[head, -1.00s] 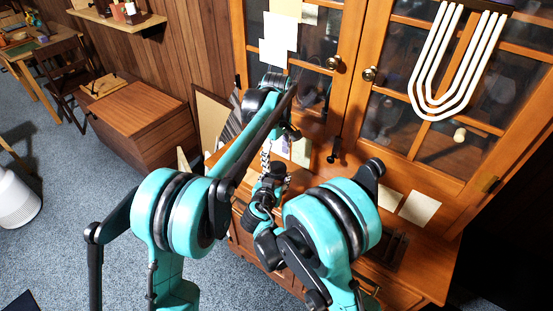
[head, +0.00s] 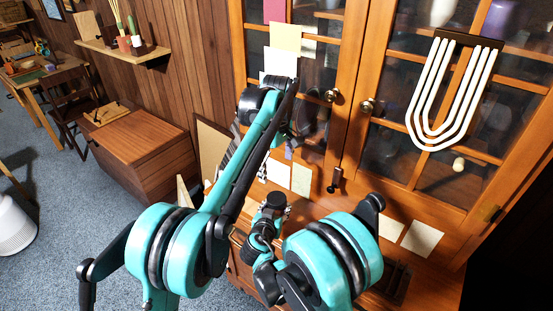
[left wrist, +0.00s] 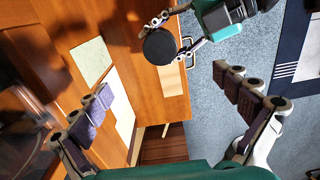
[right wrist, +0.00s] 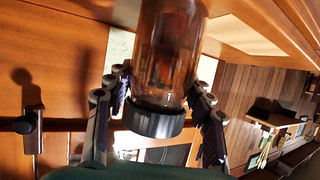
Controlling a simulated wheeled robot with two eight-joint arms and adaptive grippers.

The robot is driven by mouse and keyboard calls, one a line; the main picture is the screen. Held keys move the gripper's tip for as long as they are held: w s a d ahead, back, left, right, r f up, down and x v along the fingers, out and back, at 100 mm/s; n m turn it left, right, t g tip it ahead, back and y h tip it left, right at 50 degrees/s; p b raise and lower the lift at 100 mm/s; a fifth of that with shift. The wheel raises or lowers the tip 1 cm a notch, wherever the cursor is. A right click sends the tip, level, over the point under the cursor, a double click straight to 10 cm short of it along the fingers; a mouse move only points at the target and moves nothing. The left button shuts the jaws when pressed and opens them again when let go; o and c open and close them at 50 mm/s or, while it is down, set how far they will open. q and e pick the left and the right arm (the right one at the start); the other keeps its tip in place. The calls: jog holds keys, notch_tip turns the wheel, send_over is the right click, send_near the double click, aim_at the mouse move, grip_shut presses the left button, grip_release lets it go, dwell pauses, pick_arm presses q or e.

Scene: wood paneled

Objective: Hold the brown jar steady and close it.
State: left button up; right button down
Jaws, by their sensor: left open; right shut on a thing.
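The brown glass jar (right wrist: 168,45) is between the fingers of my right gripper (right wrist: 159,84), which is shut on it. A round black lid (right wrist: 155,121) sits at the jar's end in the right wrist view. In the left wrist view the lid (left wrist: 160,46) shows as a dark disc and hides the glass below. I cannot tell how tight it is. My left gripper (left wrist: 166,84) is open and empty, apart from the lid. In the head view the lid (head: 273,199) shows small beside the arms, with my left gripper higher and mostly hidden.
A wooden cabinet (head: 345,140) with glass doors, round knobs and pinned papers stands close behind the grippers. Its ledge (left wrist: 172,105) lies under them. A wooden chest (head: 140,145) stands to the left. Open blue carpet (head: 70,195) lies at the left.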

pick_arm(q)
notch_tip(320, 180, up, 4)
jog(key=shift+f, duration=0.1)
pick_arm(e)
jog(key=c, duration=0.5)
grip_release()
jog(key=shift+c, duration=0.2)
jog(key=v, duration=1.2)
